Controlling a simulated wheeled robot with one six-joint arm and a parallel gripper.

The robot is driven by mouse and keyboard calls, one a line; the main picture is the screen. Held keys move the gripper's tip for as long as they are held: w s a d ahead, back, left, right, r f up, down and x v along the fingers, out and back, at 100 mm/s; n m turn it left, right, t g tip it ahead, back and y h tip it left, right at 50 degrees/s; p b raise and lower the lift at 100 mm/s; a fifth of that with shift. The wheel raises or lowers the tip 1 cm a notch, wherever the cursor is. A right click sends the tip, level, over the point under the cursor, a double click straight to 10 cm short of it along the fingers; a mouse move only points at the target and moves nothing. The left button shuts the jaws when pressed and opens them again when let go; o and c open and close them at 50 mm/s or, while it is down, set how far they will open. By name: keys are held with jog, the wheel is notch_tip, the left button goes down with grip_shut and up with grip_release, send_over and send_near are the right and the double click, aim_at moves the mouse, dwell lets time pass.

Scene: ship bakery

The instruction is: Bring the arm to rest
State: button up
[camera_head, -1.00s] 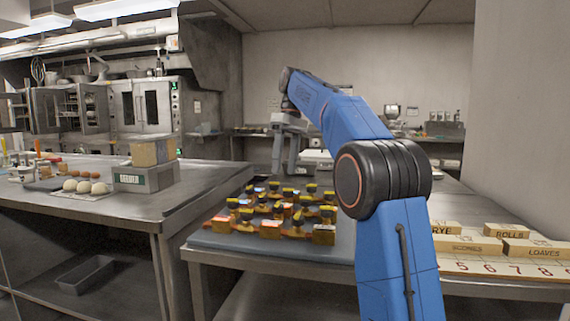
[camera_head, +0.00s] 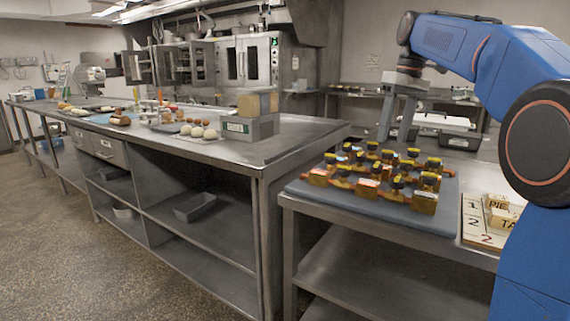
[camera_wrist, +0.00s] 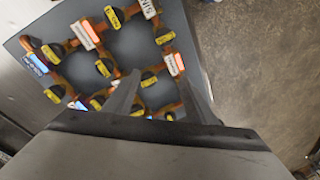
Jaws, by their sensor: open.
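My blue arm reaches in from the right side of the head view, with my gripper (camera_head: 396,118) hanging downward over the far part of the right-hand table. Its two fingers are apart and nothing shows between them. In the wrist view my gripper (camera_wrist: 160,95) has both fingers spread in front of a grey mat (camera_wrist: 25,85) with a linked set of orange, black and yellow pieces (camera_wrist: 105,65). The same set (camera_head: 385,175) lies on the grey mat (camera_head: 400,212) in the head view. I cannot tell the gap between fingertips and set.
A board with wooden labelled blocks (camera_head: 500,212) lies right of the mat, partly behind my arm. A white case (camera_head: 440,122) stands behind. Floor at left (camera_head: 60,220) is clear.

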jog(key=s+a+f+m+t, duration=0.1)
jog(key=s+f, duration=0.4)
jog(key=s, duration=0.4)
jog(key=s+a+f+m+t, duration=0.1)
jog(key=s+f, duration=0.4)
jog(key=s, duration=0.3)
jog(key=s+f+m+t+h, duration=0.1)
jog(key=s+f+m+t, duration=0.1)
jog(key=s+f, duration=1.6)
notch_tip(320, 180, down, 3)
jog(key=shift+d+r+m+t+h, duration=0.2)
jog(key=shift+d+m+t+h, duration=0.15)
jog(key=shift+t, duration=0.15)
jog(key=shift+s, duration=0.1)
